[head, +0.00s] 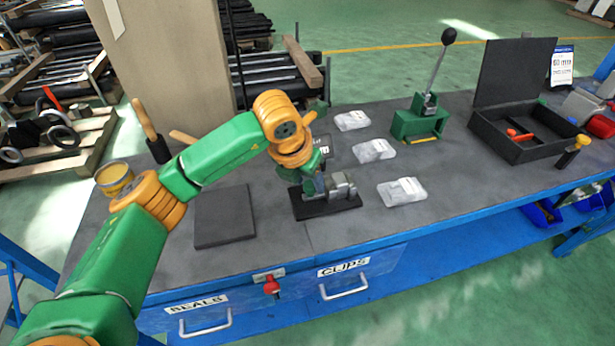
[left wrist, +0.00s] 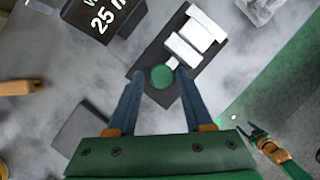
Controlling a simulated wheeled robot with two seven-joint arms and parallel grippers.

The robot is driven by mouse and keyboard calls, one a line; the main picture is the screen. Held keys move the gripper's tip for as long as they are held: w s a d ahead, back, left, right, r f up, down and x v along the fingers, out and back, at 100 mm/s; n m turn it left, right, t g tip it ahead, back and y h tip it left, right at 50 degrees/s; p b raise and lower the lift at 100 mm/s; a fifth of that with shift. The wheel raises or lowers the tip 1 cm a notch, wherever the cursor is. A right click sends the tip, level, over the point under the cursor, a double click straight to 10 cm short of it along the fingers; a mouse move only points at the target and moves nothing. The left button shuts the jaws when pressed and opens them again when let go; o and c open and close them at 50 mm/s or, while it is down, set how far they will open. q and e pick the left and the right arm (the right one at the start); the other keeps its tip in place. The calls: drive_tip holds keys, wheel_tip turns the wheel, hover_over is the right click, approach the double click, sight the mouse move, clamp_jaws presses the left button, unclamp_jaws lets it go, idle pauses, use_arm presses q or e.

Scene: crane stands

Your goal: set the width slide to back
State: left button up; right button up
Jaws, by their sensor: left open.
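A small device with grey metal blocks (head: 341,187) stands on a dark base plate (head: 327,207) near the bench's middle. In the left wrist view its pale blocks (left wrist: 195,38) and a round green knob (left wrist: 162,77) show on the plate. I cannot tell which part is the width slide. My left gripper (head: 318,190) is over the device's left end. In the left wrist view its fingers (left wrist: 158,74) are open, one on each side of the knob; contact cannot be told. What seems my right gripper (left wrist: 256,132) shows small at the lower right, apart from the device.
A dark square plate (head: 224,217) lies left of the device. Clear bags (head: 402,191) lie to its right. A dark block marked 25 (left wrist: 104,18) is close by. A green lever press (head: 420,122) and open black case (head: 515,140) stand farther right.

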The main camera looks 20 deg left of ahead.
use_arm(q)
drive_tip(key=shift+s+d+r, duration=0.1)
drive_tip(key=shift+s+r, duration=0.05)
drive_tip(key=c, duration=0.4)
clamp_jaws()
idle(0.8)
